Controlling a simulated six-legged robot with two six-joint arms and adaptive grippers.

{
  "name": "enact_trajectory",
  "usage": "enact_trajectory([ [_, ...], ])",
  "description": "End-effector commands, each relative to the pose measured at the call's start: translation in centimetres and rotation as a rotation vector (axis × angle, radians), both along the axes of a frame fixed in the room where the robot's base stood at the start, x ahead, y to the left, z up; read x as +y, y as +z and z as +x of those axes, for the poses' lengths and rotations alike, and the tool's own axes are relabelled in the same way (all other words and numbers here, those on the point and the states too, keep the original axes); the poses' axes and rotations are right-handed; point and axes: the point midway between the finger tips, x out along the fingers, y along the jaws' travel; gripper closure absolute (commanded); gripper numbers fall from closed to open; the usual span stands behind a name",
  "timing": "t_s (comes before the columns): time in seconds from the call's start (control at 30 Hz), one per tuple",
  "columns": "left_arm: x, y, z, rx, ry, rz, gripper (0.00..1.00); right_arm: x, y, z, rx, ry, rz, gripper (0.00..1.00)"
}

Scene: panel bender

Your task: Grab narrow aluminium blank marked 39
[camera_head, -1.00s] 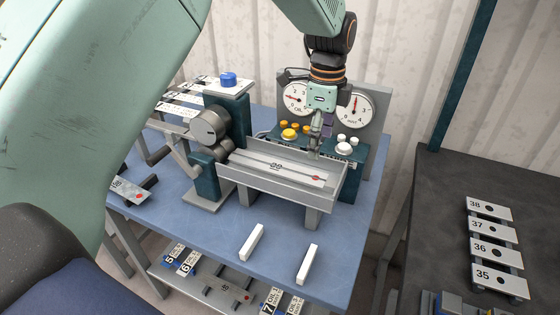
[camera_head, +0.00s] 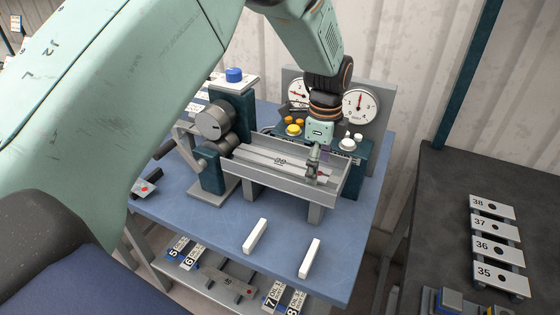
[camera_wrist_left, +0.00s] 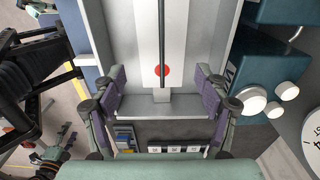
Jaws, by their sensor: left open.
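A narrow pale metal blank (camera_head: 265,158) lies lengthwise in the grey trough (camera_head: 240,172) of the bender on the blue table. Its small mark looks like 39, though it is hard to read. My left gripper (camera_head: 313,170) hangs over its right end, open and empty. In the left wrist view, the blank (camera_wrist_left: 150,45) with its red dot and dark centre line runs between the spread purple-padded fingers of the gripper (camera_wrist_left: 162,95). Neither finger appears to touch it.
Dials (camera_head: 361,104) and yellow and white knobs (camera_head: 293,129) stand close behind the trough. Two white bars (camera_head: 310,258) lie on the table in front. Plates marked 35 to 38 (camera_head: 497,250) lie on the dark table at right. Another red-dotted piece (camera_head: 145,188) sits at left.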

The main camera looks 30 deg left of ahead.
Motion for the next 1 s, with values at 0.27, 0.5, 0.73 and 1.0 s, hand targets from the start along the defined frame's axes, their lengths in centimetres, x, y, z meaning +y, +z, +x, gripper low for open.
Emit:
enact_trajectory([
  [0.27,-0.01,-0.06,0.10,0.001,0.000,0.000,0.26,0.01,0.13,0.00,0.000,0.001,0.000,0.39],
  [0.5,-0.02,-0.29,0.08,0.001,0.000,0.000,0.26,0.01,0.46,0.01,0.000,0.000,0.000,0.39],
  [0.73,-0.01,-0.49,0.09,0.000,0.000,0.000,0.26,0.01,0.58,0.00,0.000,0.001,0.000,0.39],
  [1.0,-0.01,-0.49,0.09,0.000,0.000,0.000,0.37,0.01,0.56,0.00,0.000,0.001,0.000,0.39],
])
